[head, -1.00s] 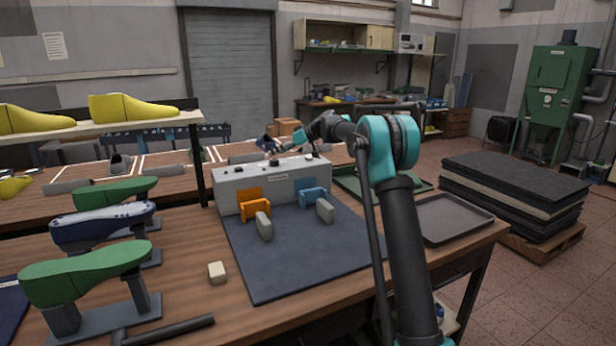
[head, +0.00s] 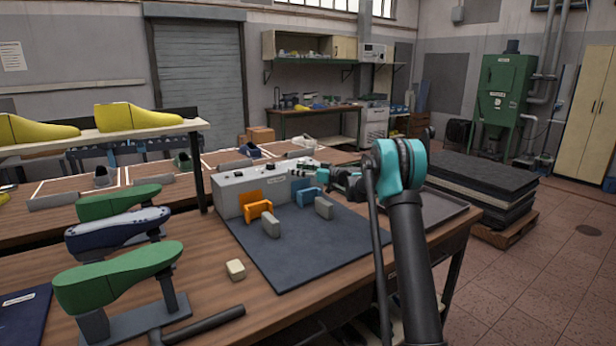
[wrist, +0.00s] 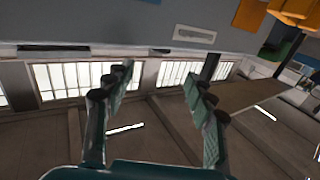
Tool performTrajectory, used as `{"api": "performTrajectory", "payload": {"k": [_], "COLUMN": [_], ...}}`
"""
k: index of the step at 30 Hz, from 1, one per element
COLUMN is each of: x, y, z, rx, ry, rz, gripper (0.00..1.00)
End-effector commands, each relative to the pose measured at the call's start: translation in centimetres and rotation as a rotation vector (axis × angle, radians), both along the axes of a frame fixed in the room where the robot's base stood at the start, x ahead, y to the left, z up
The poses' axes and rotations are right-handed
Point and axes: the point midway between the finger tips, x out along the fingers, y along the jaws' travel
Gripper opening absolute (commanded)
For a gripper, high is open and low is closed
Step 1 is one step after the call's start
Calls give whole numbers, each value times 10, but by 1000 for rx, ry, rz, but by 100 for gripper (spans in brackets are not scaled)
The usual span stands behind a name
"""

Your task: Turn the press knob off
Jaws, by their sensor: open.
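The press is a grey box (head: 232,190) at the back of the dark mat, with an orange clamp (head: 256,205) and a blue clamp (head: 307,196) on its front. Small dark controls (head: 268,167) sit on its top; at this size I cannot tell which is the knob or how it is set.
Grey upright pads (head: 323,208) stand before the clamps on the dark mat (head: 300,250). Green and navy shoe lasts (head: 120,275) stand at left, below a shelf (head: 100,138) with yellow lasts. A small cream block (head: 235,270) lies left of the mat. The mat's front is clear.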

Motion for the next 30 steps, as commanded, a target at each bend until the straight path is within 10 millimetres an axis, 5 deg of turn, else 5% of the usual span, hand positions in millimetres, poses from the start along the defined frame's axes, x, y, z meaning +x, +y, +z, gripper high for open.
{"api": "performTrajectory", "payload": {"k": [25, 30], "x": [52, 49], "y": [109, 111], "z": [0, 0], "rx": [0, 0], "ry": [-1, 0], "rz": [1, -104], "gripper": [55, 55]}}
